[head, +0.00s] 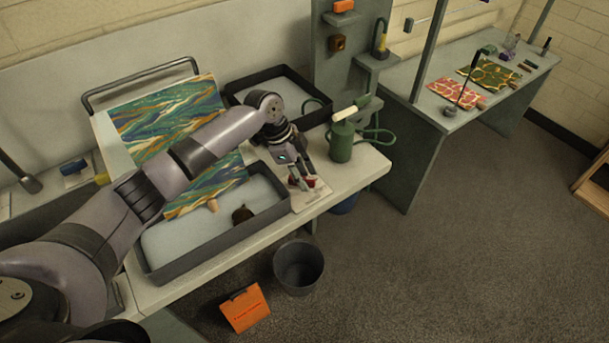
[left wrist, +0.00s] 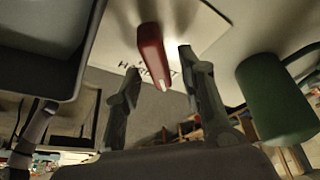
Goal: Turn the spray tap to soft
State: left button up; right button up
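The spray tap's red lever (left wrist: 152,55) has a white tip and sits on a white plate (left wrist: 110,40) in the left wrist view. Dark letters starting with "HA" show on the plate behind the lever, partly hidden. My left gripper (left wrist: 160,68) is open, with one finger on each side of the lever; I see gaps, so it does not look clamped. In the head view my left gripper (head: 302,178) is over the plate (head: 312,193) at the table's front edge, and only a bit of red shows beneath it. My right gripper is not in view.
A green sprayer canister (head: 341,143) with a hose stands right of my left gripper, and its green body (left wrist: 275,100) is close in the wrist view. A dark-rimmed tray (head: 215,252) lies to the left. A grey bin (head: 299,267) stands on the floor.

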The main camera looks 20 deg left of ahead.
pick_arm(q)
jog(key=v, duration=1.1)
jog(key=shift+r, duration=0.3)
jog(key=shift+f, duration=0.1)
